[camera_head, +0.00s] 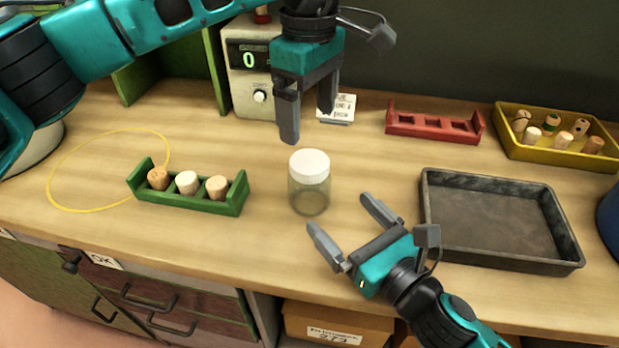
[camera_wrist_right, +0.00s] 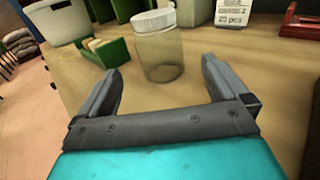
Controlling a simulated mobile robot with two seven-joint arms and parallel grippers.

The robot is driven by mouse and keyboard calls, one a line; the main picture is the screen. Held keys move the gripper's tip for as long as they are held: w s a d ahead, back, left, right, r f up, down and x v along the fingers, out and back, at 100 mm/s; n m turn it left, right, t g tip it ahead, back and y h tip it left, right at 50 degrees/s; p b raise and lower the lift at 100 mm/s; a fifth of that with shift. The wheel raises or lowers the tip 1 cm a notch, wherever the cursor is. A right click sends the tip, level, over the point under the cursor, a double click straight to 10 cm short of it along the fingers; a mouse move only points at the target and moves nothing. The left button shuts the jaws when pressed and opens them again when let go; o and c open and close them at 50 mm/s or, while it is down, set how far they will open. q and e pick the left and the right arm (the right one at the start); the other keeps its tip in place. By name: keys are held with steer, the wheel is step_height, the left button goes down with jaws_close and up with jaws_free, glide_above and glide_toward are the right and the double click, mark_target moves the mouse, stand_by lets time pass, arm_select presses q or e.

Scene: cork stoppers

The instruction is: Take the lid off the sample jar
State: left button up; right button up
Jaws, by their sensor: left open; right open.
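The sample jar (camera_head: 309,194) is clear glass and stands upright on the wooden table. Its white lid (camera_head: 309,166) sits on top of it. My left gripper (camera_head: 307,122) is open and empty, pointing down above and behind the jar. My right gripper (camera_head: 345,228) is open and empty in front of the jar, its fingers pointing toward the jar's lower part. In the right wrist view the jar (camera_wrist_right: 159,58) with its lid (camera_wrist_right: 154,21) stands beyond the gap between the open fingers (camera_wrist_right: 160,85).
A green rack (camera_head: 190,203) with three corks stands left of the jar. A dark tray (camera_head: 500,218) lies to the right. A red rack (camera_head: 433,126) and a yellow tray (camera_head: 545,157) with several corks stand behind. A meter (camera_head: 248,75) is at the back. A yellow cord (camera_head: 75,209) lies left.

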mark_target(304, 175)
arm_select(q)
steer(key=shift+s, duration=0.15)
arm_select(e)
steer(key=shift+w+a+r, duration=0.1)
steer(key=shift+w+a, duration=0.25)
steer(key=shift+w, duration=0.05)
steer(key=x, duration=1.1)
steer(key=shift+c, duration=0.2)
